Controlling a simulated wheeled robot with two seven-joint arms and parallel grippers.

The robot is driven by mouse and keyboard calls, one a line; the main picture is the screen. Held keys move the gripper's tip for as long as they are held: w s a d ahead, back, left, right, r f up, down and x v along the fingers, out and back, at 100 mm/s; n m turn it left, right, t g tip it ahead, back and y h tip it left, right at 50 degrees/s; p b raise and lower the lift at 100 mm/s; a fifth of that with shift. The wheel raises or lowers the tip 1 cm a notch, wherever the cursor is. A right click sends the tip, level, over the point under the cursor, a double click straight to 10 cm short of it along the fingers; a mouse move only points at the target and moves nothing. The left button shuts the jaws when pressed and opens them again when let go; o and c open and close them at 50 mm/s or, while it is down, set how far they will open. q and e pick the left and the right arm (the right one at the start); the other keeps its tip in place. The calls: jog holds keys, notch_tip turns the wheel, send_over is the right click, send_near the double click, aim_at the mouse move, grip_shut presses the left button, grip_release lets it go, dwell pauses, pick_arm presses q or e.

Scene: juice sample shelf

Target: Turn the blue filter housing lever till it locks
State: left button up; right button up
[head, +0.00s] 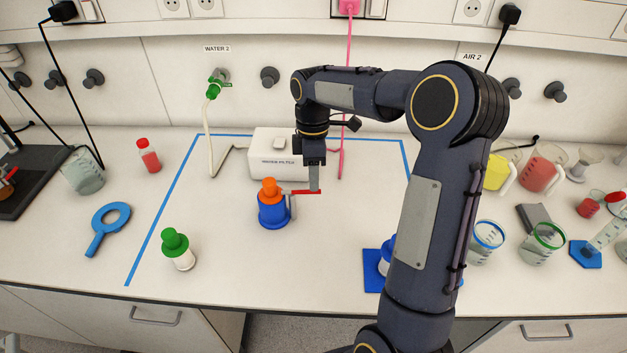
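The blue filter housing (272,214) stands upright on the bench, with an orange top (269,187). Its lever (307,192) has a red handle and points to the right from the housing. My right gripper (315,187) reaches down from above, its fingertips at the red handle. The fingers overlap in this view, so I cannot tell whether they grip the handle or only touch it. My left gripper is not in view.
A white box (278,146) stands close behind the housing. A green-capped bottle (177,249) is at front left, beside a blue ring-shaped tool (108,228). Beakers and jugs crowd the right side.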

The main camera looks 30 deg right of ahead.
jog(key=r, duration=0.3)
jog(key=w+r, duration=0.1)
jog(key=r, duration=0.1)
jog(key=shift+d+r, duration=0.25)
jog(key=shift+r, duration=0.1)
jog(key=s+a+r+m+t+y, duration=0.1)
jog(key=s+a+r+m+t, duration=0.15)
jog(key=s, duration=0.45)
jog(key=s+a+r+m+t, duration=0.1)
jog(key=s+a+m+t, duration=0.1)
jog(key=s+m, duration=0.3)
jog(key=s+a+f+m+t+y, duration=0.1)
jog(key=s+a+f+m, duration=0.1)
jog(key=s, duration=0.4)
jog(key=s+a+f+m+t, duration=0.2)
jog(key=s+a+f+m, duration=0.1)
jog(key=s+a+m, duration=0.1)
jog(key=shift+s+y, duration=0.4)
jog(key=shift+s, duration=0.45)
jog(key=shift+a, duration=0.1)
jog(key=shift+c, duration=0.4)
